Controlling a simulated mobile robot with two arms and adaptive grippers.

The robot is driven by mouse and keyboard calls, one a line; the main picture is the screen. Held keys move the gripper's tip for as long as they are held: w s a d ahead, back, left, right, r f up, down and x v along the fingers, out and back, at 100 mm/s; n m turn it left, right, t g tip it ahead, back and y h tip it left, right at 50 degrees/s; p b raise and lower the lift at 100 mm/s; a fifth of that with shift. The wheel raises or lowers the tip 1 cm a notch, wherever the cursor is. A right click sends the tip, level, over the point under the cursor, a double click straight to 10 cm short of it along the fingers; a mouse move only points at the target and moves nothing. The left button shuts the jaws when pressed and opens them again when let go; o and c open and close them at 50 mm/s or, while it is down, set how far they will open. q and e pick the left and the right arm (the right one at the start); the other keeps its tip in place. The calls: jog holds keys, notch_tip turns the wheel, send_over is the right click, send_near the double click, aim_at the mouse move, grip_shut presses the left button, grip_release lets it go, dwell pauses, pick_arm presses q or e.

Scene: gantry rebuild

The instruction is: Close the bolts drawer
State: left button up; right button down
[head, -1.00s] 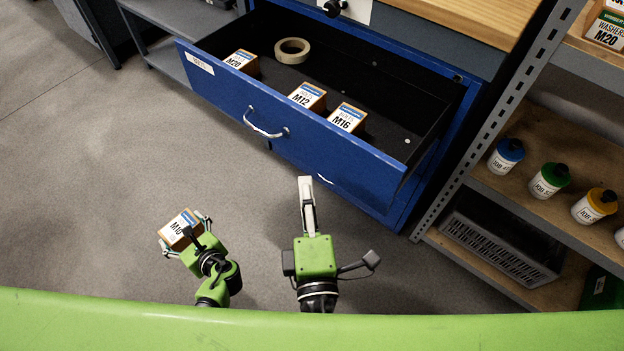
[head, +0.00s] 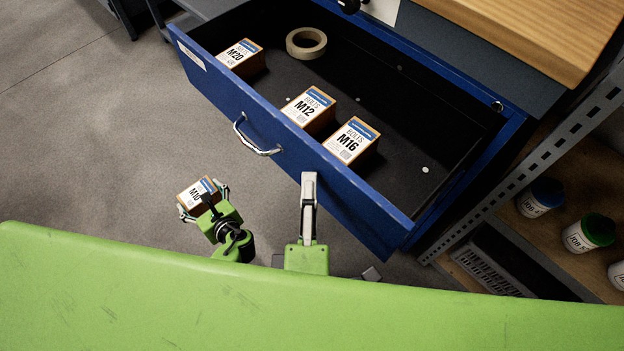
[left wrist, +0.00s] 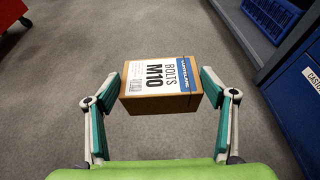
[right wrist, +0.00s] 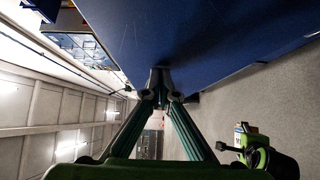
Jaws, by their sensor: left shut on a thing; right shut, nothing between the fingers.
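The blue bolts drawer (head: 262,118) is pulled open in the head view, with a metal handle (head: 256,142) on its front. Inside are boxes marked M20 (head: 240,55), M12 (head: 309,108) and M16 (head: 352,141), and a tape roll (head: 306,43). My left gripper (head: 203,197) is shut on an M10 bolts box (left wrist: 162,82), held in front of the drawer, apart from it. My right gripper (head: 309,180) is shut and empty, its fingertips at the drawer front, right of the handle. Its fingers (right wrist: 160,85) look close to the blue panel in the right wrist view; contact is unclear.
A shelf rack with a perforated upright (head: 530,170) stands at the right, holding bottles such as a green-capped one (head: 590,232) and a dark crate (head: 488,260). A wooden worktop (head: 530,30) is above the drawer. Grey floor (head: 90,130) is clear at the left.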

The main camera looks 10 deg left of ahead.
pick_arm(q)
jog(key=shift+r, duration=0.15)
